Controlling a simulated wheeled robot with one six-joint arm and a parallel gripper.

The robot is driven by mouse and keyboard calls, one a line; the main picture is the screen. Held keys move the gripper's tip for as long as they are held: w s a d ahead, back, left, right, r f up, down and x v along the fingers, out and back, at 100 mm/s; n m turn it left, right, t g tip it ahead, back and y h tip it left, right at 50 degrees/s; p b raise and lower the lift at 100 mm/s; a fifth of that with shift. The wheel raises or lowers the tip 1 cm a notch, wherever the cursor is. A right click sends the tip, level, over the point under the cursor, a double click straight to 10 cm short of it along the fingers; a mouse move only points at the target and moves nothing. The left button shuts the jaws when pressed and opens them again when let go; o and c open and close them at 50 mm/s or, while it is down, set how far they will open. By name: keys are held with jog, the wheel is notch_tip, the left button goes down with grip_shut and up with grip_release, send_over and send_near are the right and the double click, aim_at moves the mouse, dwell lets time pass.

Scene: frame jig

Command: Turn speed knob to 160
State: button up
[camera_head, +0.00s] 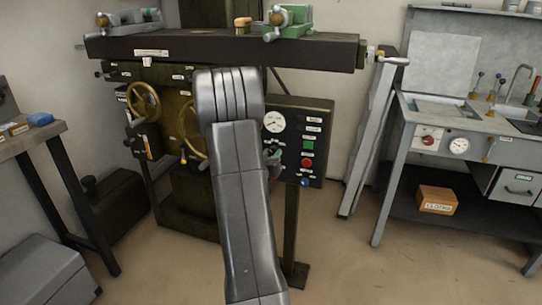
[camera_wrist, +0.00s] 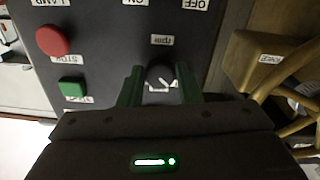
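The speed knob (camera_wrist: 160,74) is a dark round knob on a dark control panel (camera_wrist: 100,20), below a label that seems to read "rpm" in the wrist view, where the writing is inverted. My gripper (camera_wrist: 160,70) has its two green fingers on either side of the knob. Whether they touch it I cannot tell. A white mark shows by the knob, but its setting is unreadable. In the head view my gripper (camera_head: 272,158) is at the panel (camera_head: 318,125), partly behind my arm, and the knob is hidden.
A red button (camera_wrist: 52,40) and a green button (camera_wrist: 72,87) sit beside the knob. A white dial gauge (camera_head: 274,122) is above my gripper. Brass handwheels (camera_head: 144,99) stand left on the machine.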

jog(key=c, duration=0.5)
jog(key=shift+o, duration=0.2)
jog(key=m+b, duration=0.4)
jog(key=shift+f, duration=0.15)
jog(key=shift+m+b, duration=1.45)
jog(key=shift+m, duration=0.85)
jog(key=o, duration=1)
jog(key=shift+r, duration=0.2)
jog(key=shift+c, duration=0.2)
